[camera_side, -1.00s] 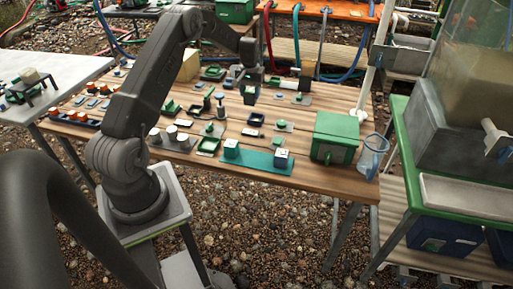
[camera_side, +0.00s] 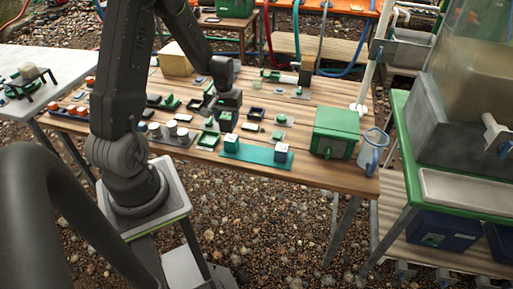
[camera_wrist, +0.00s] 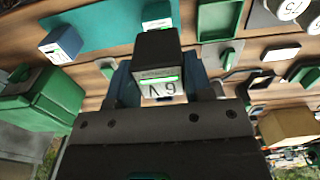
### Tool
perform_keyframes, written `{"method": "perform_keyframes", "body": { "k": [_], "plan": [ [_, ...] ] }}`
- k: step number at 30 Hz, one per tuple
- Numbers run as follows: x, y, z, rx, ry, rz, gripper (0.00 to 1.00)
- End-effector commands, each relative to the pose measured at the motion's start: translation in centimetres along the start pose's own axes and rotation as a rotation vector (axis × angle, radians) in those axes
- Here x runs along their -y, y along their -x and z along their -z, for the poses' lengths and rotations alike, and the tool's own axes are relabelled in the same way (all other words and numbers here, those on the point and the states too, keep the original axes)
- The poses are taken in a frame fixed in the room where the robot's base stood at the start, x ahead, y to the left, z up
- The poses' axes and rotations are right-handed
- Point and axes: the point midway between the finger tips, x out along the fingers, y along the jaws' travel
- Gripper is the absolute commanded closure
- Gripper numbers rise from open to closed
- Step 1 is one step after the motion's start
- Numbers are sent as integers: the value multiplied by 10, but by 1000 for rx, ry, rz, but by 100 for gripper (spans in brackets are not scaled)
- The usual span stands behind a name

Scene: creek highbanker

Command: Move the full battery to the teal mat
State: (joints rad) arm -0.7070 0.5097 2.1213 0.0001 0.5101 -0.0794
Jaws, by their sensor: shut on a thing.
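My gripper (camera_side: 228,106) is shut on a dark battery (camera_wrist: 158,62) with a white "6 V" label and a bright green bar. In the side view the battery hangs below the jaws, just behind the left part of the teal mat (camera_side: 257,156); the exact gap to the table is hard to judge. The mat lies near the table's front edge. A green block with a pale top (camera_side: 231,142) stands on its left end and a blue block with a white top (camera_side: 282,153) on its right end. In the wrist view the mat (camera_wrist: 100,28) is at the upper left.
Small parts cover the table behind. The mat's middle is bare.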

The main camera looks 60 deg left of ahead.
Motion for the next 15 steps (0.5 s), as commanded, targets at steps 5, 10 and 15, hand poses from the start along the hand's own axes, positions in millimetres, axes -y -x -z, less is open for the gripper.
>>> {"method": "perform_keyframes", "body": {
  "k": [5, 10, 15],
  "plan": [
    [-41, -25, 4, 3, -8, 0, 83],
    [-75, -45, 7, 1, -6, 0, 83],
    [-93, -56, 10, 0, -2, 0, 83]
  ]
}}
